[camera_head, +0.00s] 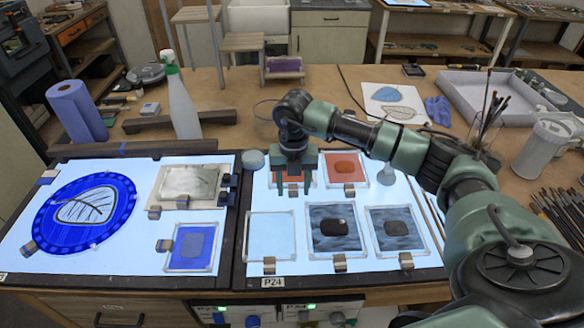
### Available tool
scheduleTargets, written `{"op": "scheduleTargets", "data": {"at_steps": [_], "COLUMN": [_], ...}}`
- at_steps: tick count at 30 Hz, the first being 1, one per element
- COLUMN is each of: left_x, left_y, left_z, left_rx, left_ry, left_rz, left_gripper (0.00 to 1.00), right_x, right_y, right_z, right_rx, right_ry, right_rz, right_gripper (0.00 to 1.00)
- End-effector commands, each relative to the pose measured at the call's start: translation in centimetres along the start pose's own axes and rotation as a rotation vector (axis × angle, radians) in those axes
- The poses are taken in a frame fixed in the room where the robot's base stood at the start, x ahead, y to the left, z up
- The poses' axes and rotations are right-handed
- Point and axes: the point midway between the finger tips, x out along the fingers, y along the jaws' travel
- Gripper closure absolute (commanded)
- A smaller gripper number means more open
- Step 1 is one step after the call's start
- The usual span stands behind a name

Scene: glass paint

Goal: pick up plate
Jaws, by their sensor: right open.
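Several framed glass plates lie on the lit right panel (340,204). An orange plate (345,168) lies at its back right. Another orange plate (305,173) lies to the left of it, mostly hidden by my right gripper (294,188). The front row holds a clear plate (270,236) and two dark grey-blue plates (336,229) (396,229). My right gripper points down over the left orange plate with its fingers apart. I cannot tell whether the fingers touch this plate. My left gripper is not in view.
The lit left panel (110,255) holds a round blue leaf piece (58,224), a grey plate (188,182) and a blue plate (190,247). A spray bottle (180,105) and paper towel roll (76,112) stand behind it. A white jug (546,147) stands at right.

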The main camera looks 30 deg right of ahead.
Motion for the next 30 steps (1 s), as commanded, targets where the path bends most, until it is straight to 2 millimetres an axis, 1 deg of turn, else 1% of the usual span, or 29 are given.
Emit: {"op": "scheduleTargets", "data": {"at_steps": [1, 2, 3, 5, 6, 7, 17, 22, 26, 29, 30], "left_x": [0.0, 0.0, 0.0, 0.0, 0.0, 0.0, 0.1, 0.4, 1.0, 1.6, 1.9], "left_y": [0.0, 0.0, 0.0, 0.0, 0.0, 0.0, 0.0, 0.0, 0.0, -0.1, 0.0], "left_z": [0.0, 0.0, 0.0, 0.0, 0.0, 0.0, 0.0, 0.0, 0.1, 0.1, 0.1], "left_rx": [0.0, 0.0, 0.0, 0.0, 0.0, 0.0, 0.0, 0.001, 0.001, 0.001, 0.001], "left_ry": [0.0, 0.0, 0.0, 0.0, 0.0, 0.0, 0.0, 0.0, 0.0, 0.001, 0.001], "left_rz": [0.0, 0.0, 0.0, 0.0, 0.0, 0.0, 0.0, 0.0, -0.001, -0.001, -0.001], "left_gripper": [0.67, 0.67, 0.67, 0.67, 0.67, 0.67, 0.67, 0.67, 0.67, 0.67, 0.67], "right_x": [0.0, 0.0, 0.0, 0.0, 0.0, 0.0, -0.2, -1.1, -2.8, -4.9, -5.9], "right_y": [0.0, 0.0, 0.0, 0.0, 0.0, 0.0, 0.0, 0.1, 0.1, 0.1, 0.1], "right_z": [0.0, 0.0, 0.0, 0.0, 0.0, 0.0, 0.1, 0.1, 0.1, 0.2, 0.2], "right_rx": [0.0, 0.0, 0.0, 0.0, 0.0, 0.0, 0.0, 0.001, 0.0, 0.0, 0.0], "right_ry": [0.0, 0.0, 0.0, 0.0, 0.0, 0.0, -0.002, -0.004, -0.005, -0.006, -0.008], "right_rz": [0.0, 0.0, 0.0, 0.0, 0.0, 0.0, 0.001, 0.003, 0.004, 0.005, 0.005], "right_gripper": [0.51, 0.54, 0.65, 0.81, 0.93, 1.0, 1.0, 1.0, 1.0, 1.0, 1.0]}}
